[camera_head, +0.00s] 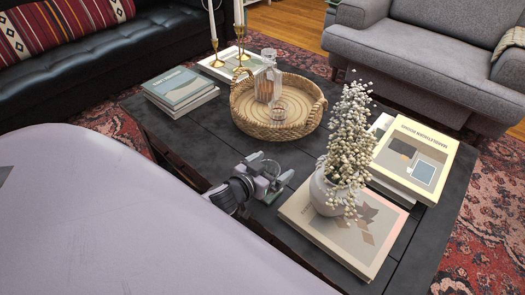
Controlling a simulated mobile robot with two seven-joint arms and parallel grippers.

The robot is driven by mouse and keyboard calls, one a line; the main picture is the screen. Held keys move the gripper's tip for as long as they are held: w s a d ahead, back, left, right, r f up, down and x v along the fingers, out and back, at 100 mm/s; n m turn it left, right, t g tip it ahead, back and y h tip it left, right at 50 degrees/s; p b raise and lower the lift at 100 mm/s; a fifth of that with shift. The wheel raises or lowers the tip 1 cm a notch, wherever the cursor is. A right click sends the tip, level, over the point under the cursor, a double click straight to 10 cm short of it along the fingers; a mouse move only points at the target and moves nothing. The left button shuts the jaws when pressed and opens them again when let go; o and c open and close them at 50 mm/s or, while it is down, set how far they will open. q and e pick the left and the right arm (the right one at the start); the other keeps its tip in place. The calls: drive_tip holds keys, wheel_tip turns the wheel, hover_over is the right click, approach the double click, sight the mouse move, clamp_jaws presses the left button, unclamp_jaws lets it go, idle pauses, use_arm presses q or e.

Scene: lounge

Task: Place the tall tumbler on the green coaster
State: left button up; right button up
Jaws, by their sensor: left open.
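My left gripper (269,173) is open over the near middle of the dark coffee table (222,133). Its jaws point away from me, towards the wicker tray, and are apart from it. I cannot make out a tall tumbler or a green coaster for certain. A clear glass decanter (268,84) and a small, low clear glass (278,110) stand in the round wicker tray (250,128). Whether anything lies between or under the jaws is too small to tell. My right gripper is not in view.
A white vase (325,192) with pale blossoms stands on a book (300,212) at the right. More books (180,88) lie at the back left, and others (425,160) at the right. Candlesticks (240,55) stand behind the tray. The lower left of the view is blocked.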

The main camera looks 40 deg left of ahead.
use_arm(q)
drive_tip(key=shift+s+r, duration=0.15)
drive_tip(key=shift+s, duration=0.25)
drive_tip(key=p+v, duration=0.2)
drive_tip(key=v, duration=0.8)
drive_tip(key=s+d+f+m+g+h, duration=0.1)
drive_tip(key=s+d+f+g+h, duration=0.1)
drive_tip(key=s+d, duration=0.6)
drive_tip(key=d+f+g, duration=0.1)
drive_tip(key=d+g, duration=0.1)
drive_tip(key=d, duration=0.1)
drive_tip(key=shift+d+f+m, duration=0.3)
drive_tip(key=shift+f+m, duration=0.05)
drive_tip(key=shift+m, duration=0.05)
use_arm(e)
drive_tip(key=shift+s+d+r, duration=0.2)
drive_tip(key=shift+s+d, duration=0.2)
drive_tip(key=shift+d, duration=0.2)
use_arm(q)
drive_tip(key=shift+r, duration=0.1)
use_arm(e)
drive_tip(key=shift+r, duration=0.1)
